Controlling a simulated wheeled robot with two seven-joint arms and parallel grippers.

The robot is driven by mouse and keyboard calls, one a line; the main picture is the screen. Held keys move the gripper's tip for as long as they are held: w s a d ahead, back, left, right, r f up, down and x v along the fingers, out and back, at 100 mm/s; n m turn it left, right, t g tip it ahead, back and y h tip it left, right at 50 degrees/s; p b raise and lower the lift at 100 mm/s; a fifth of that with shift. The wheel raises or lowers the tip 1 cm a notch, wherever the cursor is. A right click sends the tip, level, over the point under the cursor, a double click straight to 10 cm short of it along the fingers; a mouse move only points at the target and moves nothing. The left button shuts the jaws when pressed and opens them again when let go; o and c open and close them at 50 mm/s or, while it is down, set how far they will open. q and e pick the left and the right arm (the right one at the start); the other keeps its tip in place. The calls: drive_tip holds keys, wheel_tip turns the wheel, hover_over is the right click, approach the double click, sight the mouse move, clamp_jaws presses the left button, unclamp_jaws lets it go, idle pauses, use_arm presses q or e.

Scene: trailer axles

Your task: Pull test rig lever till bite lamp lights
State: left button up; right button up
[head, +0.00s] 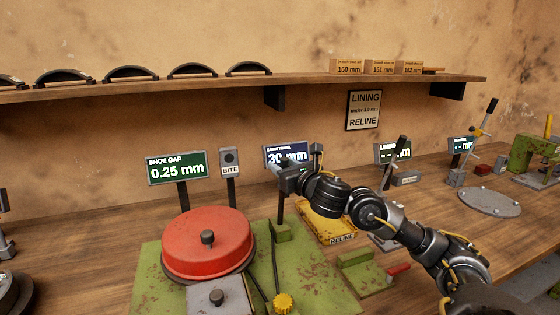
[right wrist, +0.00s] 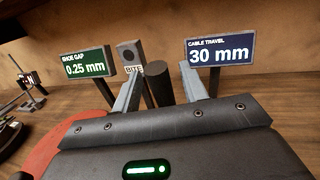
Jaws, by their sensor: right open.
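The test rig's lever (head: 280,208) is a dark upright rod on a green block, its upper part hidden behind my right gripper (head: 277,168) in the head view. In the right wrist view its dark round handle (right wrist: 158,88) stands between the open fingers of the right gripper (right wrist: 161,76), with no clear contact. The bite lamp (head: 229,157) is a grey box on a post, labelled BITE; its round lens looks dark. It also shows in the right wrist view (right wrist: 129,54). The shoe gap display (head: 176,167) reads 0.25 mm. The cable travel display (right wrist: 218,51) reads 30 mm.
A red drum (head: 207,243) sits on the green rig plate (head: 155,285), left of the lever. A yellow RELINE tray (head: 331,226) lies right of it. A shelf (head: 200,87) with curved shoes runs along the wall behind. A round grey plate (head: 488,202) lies farther right.

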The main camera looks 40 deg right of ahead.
drive_tip(key=shift+w+d, duration=0.15)
drive_tip(key=shift+w, duration=0.9)
use_arm(q)
drive_tip(key=shift+d+r, duration=0.2)
drive_tip(key=shift+a, duration=0.1)
